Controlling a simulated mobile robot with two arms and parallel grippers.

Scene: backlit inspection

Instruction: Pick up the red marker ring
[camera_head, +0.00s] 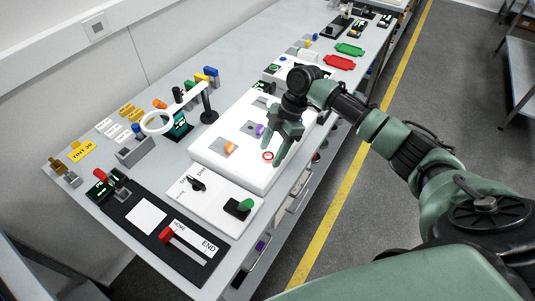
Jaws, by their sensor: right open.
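The red marker ring (267,156) lies on the white raised panel (215,150) on the bench, near the panel's right edge. It is a small red ring with a pale middle. My right gripper (275,147) points down over the panel, its fingers spread apart and empty. The ring shows close by the fingertips, but I cannot tell the gap in height. My left gripper does not show.
A white ring lamp (157,122) on a stand rises at the left. A black board with a red-handled slider (167,235) lies in front. Red (340,62) and green (349,49) trays lie further back.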

